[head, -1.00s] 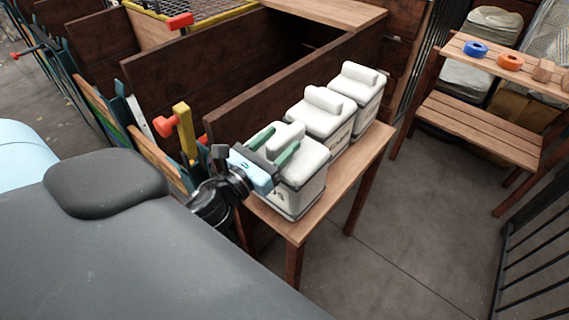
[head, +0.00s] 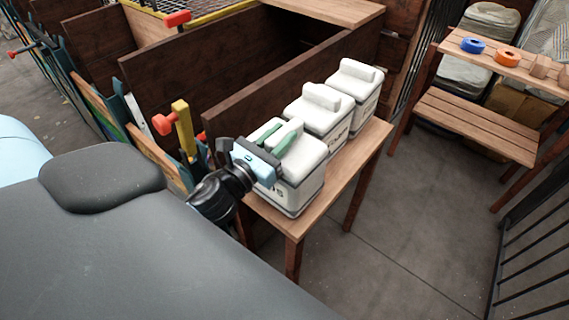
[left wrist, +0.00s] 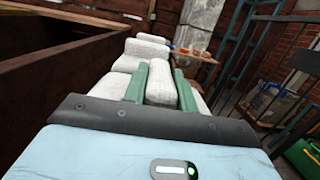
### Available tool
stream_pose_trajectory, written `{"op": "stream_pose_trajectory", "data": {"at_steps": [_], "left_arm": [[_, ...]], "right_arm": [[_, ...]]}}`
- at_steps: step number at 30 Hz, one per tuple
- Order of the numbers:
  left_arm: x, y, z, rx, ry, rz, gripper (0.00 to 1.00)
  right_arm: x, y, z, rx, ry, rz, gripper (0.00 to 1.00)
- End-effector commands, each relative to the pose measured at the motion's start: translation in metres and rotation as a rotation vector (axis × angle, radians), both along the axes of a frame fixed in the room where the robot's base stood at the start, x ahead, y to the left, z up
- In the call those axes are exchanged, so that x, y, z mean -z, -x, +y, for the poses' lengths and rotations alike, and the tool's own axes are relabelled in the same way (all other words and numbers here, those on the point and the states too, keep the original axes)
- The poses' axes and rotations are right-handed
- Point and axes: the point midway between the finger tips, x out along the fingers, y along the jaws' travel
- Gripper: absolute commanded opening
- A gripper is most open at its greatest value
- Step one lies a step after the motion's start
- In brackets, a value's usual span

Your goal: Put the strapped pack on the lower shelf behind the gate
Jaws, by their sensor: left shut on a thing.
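Three white packs with dark bands stand in a row on a small wooden table (head: 349,192). My left gripper (head: 279,138) is shut on the raised top block of the nearest pack (head: 300,183), which rests on the table with printed dark letters on its side. In the left wrist view, the green fingers (left wrist: 161,85) press both sides of that white block. The lower shelf (head: 476,124) of the wooden rack is at the right, bare where it shows. A black barred gate (head: 535,245) stands at the right edge. My right gripper is out of view.
The middle pack (head: 320,112) and far pack (head: 354,84) stand close behind the held one. A wooden partition (head: 290,92) runs along the table's left side. The upper shelf holds a blue ring (head: 473,46) and an orange ring (head: 508,57). The floor between table and rack is clear.

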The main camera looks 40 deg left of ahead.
Motion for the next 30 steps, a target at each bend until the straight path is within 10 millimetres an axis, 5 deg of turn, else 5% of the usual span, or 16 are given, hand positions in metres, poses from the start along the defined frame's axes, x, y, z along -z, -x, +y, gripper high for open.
{"op": "stream_pose_trajectory", "data": {"at_steps": [30], "left_arm": [[-0.0025,0.0000,-0.0005,0.002,0.000,-0.006,0.00]], "right_arm": [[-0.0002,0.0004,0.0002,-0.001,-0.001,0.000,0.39]]}}
